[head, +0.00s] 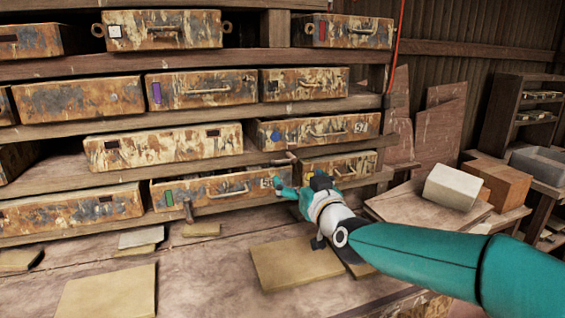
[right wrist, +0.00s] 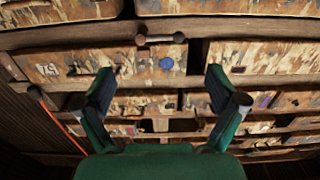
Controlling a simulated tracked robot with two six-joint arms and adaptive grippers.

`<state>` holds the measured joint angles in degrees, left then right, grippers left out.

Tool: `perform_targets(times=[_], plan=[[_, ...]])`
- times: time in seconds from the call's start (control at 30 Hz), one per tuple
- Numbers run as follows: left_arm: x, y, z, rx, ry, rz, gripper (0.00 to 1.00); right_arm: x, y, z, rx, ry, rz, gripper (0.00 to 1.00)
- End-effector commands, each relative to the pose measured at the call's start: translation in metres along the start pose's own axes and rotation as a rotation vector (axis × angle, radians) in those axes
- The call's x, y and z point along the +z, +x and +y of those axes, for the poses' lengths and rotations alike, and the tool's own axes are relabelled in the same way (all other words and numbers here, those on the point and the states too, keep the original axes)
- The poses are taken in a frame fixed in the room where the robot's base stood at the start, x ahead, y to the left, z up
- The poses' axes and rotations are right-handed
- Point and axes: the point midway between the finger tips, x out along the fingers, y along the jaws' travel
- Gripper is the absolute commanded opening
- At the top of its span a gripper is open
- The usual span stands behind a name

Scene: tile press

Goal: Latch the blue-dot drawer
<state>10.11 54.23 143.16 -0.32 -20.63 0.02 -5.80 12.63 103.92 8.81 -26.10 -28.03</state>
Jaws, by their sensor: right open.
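The blue-dot drawer is the weathered drawer (head: 300,134) in the second row from the bottom, with a blue dot (head: 277,136) at its left end and a white label at its right. A short dark bar (head: 283,160), which looks like a latch, lies on the beam just below it. The right wrist view is upside down; there the blue dot (right wrist: 166,63) and the bar (right wrist: 160,38) show beyond the fingers. My right gripper (head: 294,179) is open and empty, in front of the lower drawers and below the bar, apart from it. My left gripper is not in view.
A green-marked drawer (head: 205,190) and a yellow-marked drawer (head: 352,165) sit in the row below. Another upright bar (head: 188,211) stands by the green-marked drawer. Flat tiles (head: 295,263) lie on the bench in front. A pale block (head: 452,187) and brown box (head: 498,182) stand right.

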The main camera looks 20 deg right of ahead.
Motion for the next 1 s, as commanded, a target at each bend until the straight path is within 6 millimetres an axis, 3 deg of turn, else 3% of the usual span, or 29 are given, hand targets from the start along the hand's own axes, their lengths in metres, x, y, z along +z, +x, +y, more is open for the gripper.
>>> perform_targets(times=[0.2,0.43,0.63,0.93,1.0], plan=[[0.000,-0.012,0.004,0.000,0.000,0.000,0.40,-0.001,0.049,0.000,0.001,0.001,-0.002,0.95],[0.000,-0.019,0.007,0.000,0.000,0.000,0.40,-0.001,0.084,0.000,0.000,0.002,-0.001,0.95],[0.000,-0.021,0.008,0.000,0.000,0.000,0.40,0.000,0.096,0.000,0.000,0.002,0.000,0.95],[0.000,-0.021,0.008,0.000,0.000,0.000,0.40,0.000,0.097,0.000,0.000,0.002,0.000,0.95],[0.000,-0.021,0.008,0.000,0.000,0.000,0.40,0.000,0.097,0.000,0.000,0.002,0.000,0.83]])
